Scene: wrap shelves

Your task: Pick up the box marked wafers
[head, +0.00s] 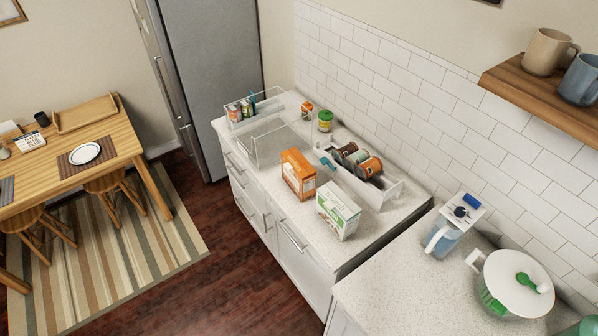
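Two upright boxes stand side by side near the front edge of the speckled counter (385,228). One is an orange box (298,174) with a small teal patch low on its side. The other is a white and green box (337,212), closer to the camera and to the right. The print on both is too small to read, so I cannot tell which is marked wafers. My gripper does not show in the head view.
Behind the boxes is a white rack (388,195) holding several cans (369,167). A clear bin (254,148) and small jars stand farther left. A blue pitcher (441,240) and a white-lidded pot (517,284) are on the near counter. A wooden shelf (545,97) juts out at upper right.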

